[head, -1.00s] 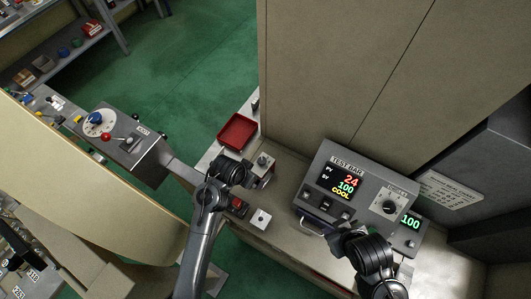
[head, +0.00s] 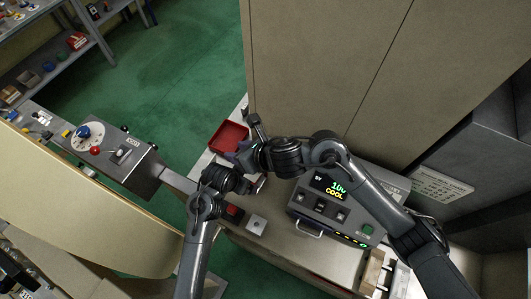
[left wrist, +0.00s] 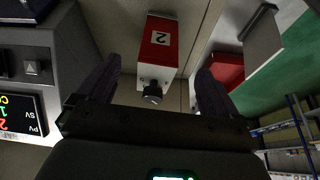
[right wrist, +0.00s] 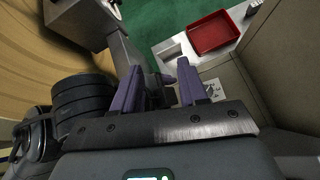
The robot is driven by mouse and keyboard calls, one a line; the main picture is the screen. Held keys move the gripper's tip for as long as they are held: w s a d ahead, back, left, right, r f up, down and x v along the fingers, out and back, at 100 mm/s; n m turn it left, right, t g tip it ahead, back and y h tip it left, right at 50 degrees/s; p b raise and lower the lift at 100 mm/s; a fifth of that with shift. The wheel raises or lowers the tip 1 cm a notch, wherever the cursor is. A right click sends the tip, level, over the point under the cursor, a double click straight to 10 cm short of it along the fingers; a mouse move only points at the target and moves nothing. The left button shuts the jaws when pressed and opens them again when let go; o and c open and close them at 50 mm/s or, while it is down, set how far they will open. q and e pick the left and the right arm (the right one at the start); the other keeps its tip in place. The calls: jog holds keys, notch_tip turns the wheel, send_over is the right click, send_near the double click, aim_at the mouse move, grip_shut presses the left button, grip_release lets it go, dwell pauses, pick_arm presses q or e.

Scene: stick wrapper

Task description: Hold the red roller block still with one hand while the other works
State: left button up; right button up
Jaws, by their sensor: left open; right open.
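The red block marked 2 (left wrist: 160,44), with a dark round knob on its grey end, shows ahead in the left wrist view. It lies between the lines of my left gripper's (left wrist: 154,80) spread fingers, with no contact visible. In the head view my left arm reaches up from below, and its fingers are mostly hidden. In the head view the right gripper (head: 243,155) is beside the left wrist, near the red tray. The red block cannot be clearly made out there.
The red tray (head: 229,137) sits on the bench by the tall cabinet panel. A grey dial station (head: 100,140) stands at the left. The two wrists are close together.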

pick_arm(q)
jog(key=x, duration=1)
jog(key=shift+w+f, duration=0.15)
jog(key=shift+f, duration=0.2)
pick_arm(e)
jog(key=w+d+f+n+g+h, duration=0.3)
jog(key=d+f+n+g+h, duration=0.1)
jog(key=d+f, duration=0.3)
jog(key=shift+d+f+n+g, duration=0.25)
jog(key=shift+f+n+g, duration=0.15)
jog(key=shift+f+n, duration=0.35)
